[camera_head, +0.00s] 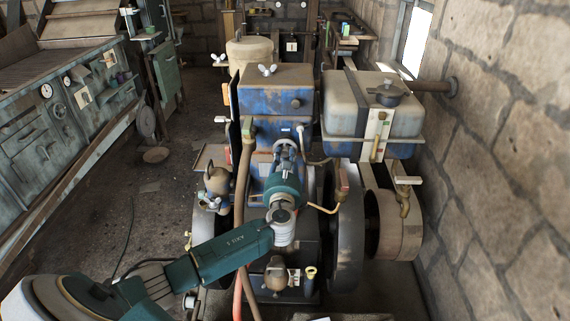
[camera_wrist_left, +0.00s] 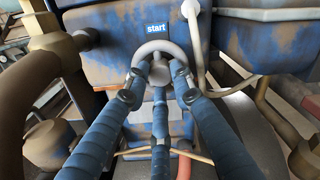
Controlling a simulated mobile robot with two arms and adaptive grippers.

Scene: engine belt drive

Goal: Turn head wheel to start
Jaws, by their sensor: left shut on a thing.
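The head wheel (camera_wrist_left: 150,50) is a small grey ring with a round hub. In the left wrist view it sits just below a blue "start" label (camera_wrist_left: 155,29) on the worn blue engine body. My left gripper (camera_wrist_left: 157,82) has several blue ribbed fingers closed in around the wheel's lower half, one on each side and one in the middle. In the head view my left gripper (camera_head: 285,150) reaches the front of the blue engine (camera_head: 275,90), and its fingers mostly hide the wheel. My right gripper is not in view.
A tank (camera_head: 375,103) with a dark cap stands at the engine's right. Upright pipes (camera_head: 243,175) rise close to my left arm. Large wheels (camera_head: 347,240) flank the engine's lower right. A stone wall (camera_head: 500,150) bounds the right; open floor (camera_head: 120,205) lies left.

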